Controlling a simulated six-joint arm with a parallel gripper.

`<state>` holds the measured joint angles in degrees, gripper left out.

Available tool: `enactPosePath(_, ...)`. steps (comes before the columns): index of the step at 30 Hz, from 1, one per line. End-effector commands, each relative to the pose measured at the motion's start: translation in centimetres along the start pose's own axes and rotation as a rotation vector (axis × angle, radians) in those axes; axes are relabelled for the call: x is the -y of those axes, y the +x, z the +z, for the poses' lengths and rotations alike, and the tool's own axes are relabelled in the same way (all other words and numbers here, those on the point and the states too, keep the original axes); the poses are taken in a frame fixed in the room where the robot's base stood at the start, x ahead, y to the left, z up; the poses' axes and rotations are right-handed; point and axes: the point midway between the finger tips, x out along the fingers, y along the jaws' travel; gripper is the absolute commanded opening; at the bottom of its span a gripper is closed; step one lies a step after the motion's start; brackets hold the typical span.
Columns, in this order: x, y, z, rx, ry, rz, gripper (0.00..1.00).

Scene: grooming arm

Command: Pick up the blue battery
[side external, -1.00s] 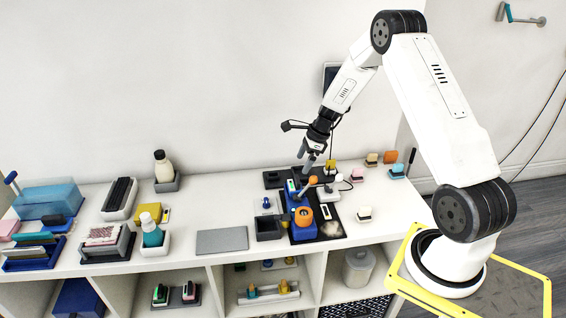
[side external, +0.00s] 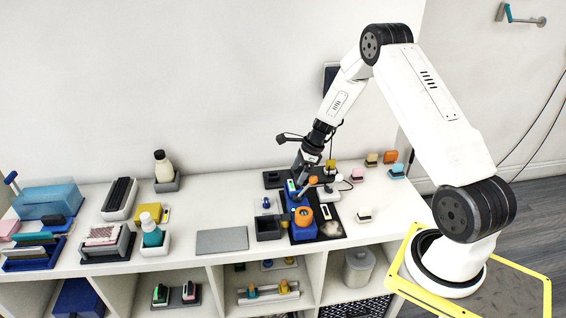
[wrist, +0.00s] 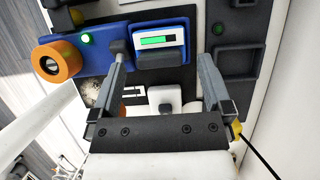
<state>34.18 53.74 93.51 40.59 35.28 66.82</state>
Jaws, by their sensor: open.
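The blue battery (wrist: 160,60), with a dark panel and a green level bar, sits in a blue dock (wrist: 110,38) in the wrist view. My gripper (wrist: 164,55) is open, with one finger on each side of the battery and gaps at both sides. The left finger is close to a grey lever on the dock. In the side external view my gripper (side external: 300,182) is low over the blue dock (side external: 305,228). The battery is small and partly hidden by the fingers there, so I cannot tell its height gap.
An orange ring knob (wrist: 56,62) and a green light (wrist: 87,38) are on the dock's left. Dark trays (wrist: 236,60) stand to the right. A grey mat (side external: 222,240) lies bare to the left.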

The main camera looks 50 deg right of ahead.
Motion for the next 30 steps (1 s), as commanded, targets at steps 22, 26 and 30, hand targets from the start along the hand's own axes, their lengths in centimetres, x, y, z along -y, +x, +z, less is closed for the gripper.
enactPosePath(22, -0.2, 3.6, -0.1, -0.002, -0.001, 0.0, 1.0)
enactPosePath(26, -0.2, 3.6, -0.1, -0.002, -0.001, 0.0, 1.0)
enactPosePath(30, -0.2, 3.6, -0.1, -0.002, -0.001, 0.0, 0.68)
